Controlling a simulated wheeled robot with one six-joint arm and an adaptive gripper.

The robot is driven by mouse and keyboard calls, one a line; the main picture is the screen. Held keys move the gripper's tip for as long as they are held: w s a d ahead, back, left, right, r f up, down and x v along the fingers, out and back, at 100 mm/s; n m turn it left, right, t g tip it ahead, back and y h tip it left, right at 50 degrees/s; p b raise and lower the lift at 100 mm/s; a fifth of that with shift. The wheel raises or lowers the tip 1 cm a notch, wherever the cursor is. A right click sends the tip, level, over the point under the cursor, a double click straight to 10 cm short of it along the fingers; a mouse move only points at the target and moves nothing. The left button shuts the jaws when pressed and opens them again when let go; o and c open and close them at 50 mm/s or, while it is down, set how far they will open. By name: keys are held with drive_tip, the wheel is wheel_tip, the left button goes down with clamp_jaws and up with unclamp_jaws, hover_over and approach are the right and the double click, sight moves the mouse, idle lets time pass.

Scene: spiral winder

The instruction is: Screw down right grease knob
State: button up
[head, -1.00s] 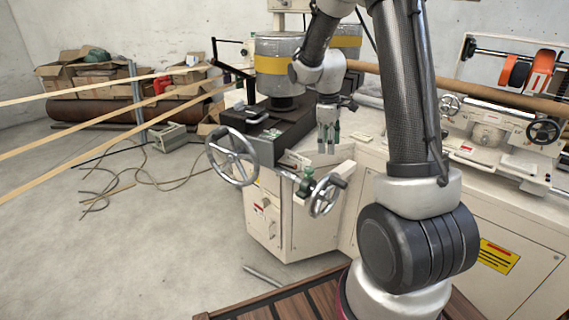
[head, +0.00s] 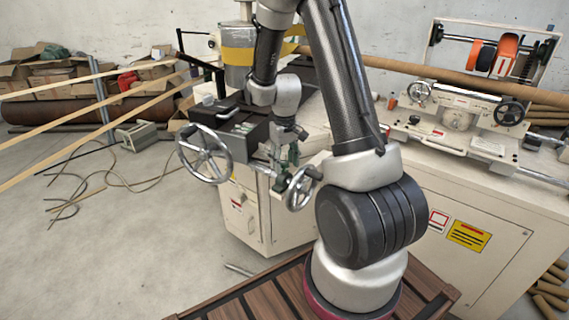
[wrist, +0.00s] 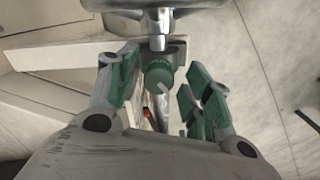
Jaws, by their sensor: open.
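A round green knob (wrist: 158,78) with a small pale lever or slot on it shows in the wrist view, on a metal shaft assembly. My gripper (wrist: 158,92) is open around it, with green-padded fingers on its left and right; a gap shows on each side, and I cannot tell whether any pad touches. In the head view my gripper (head: 284,155) points down beside the small handwheel (head: 301,188). There the knob blends with the green finger pads and cannot be made out clearly. Whether this knob is the right one of a pair cannot be told.
A larger handwheel (head: 205,154) stands left of my gripper, and the dark machine block (head: 232,125) lies behind. A white cabinet (head: 470,220) fills the right side. Pale strips (head: 90,130) stretch across the left.

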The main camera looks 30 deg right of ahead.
drive_tip(key=shift+f, duration=0.45)
drive_tip(key=c, duration=1)
